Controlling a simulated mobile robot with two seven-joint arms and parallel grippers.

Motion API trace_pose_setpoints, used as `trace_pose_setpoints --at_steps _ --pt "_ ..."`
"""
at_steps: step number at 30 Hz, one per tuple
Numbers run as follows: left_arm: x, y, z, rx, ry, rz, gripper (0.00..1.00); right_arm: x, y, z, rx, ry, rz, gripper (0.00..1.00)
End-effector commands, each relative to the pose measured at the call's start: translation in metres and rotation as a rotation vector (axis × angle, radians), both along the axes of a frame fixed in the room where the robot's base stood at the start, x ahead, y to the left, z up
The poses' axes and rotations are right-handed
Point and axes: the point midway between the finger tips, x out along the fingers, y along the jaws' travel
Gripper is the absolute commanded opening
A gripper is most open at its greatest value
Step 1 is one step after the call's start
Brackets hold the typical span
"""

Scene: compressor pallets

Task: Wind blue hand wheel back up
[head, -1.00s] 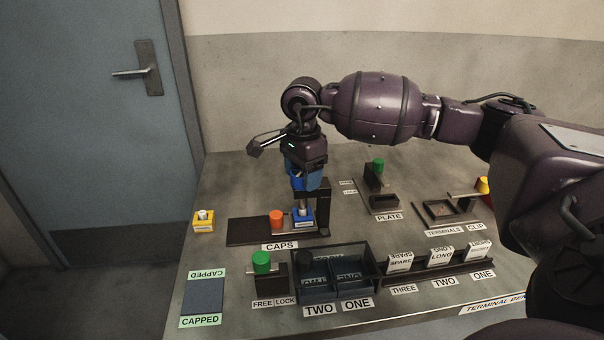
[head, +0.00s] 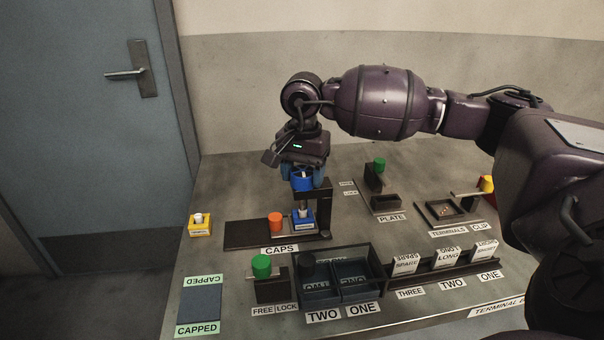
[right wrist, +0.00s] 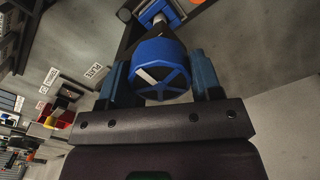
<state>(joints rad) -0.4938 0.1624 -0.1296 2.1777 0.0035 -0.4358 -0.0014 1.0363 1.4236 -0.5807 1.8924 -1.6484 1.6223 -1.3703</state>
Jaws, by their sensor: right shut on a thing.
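The blue hand wheel (head: 302,182) sits at the top of a dark press stand (head: 325,205) on the bench. It also shows in the right wrist view (right wrist: 160,72), spoked, with a white mark on its left side. My right gripper (head: 303,174) comes down from above and is shut on the wheel, one blue finger on each side; in the right wrist view the fingers (right wrist: 160,82) flank its rim. Below the wheel, a blue block with a pale top (head: 303,218) stands at the foot of the press. My left gripper is not in view.
An orange cap (head: 275,222) stands on the dark caps plate (head: 245,233) left of the press. A yellow block (head: 200,225) sits at the bench's left. A green-knobbed lever (head: 261,266) and dark bins (head: 340,296) stand in front. Labelled white cards (head: 405,264) stand front right.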

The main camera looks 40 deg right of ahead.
Motion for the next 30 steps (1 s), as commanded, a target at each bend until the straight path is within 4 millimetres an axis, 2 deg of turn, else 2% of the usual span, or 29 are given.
trace_pose_setpoints --at_steps 12,13,17,26,30 --pt "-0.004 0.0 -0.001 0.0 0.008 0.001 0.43 0.0 0.0 0.001 0.0 -0.001 0.006 0.35" --pt "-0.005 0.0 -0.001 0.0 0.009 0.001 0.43 0.0 0.0 0.001 0.0 -0.001 0.006 0.63" --pt "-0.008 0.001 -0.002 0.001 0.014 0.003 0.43 0.0 0.0 0.001 0.0 -0.001 0.005 0.83" --pt "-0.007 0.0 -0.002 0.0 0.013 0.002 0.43 0.0 0.0 0.002 0.0 -0.001 0.005 0.84" --pt "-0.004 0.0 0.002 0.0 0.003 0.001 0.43 0.0 0.0 0.013 -0.001 -0.005 0.005 0.84"
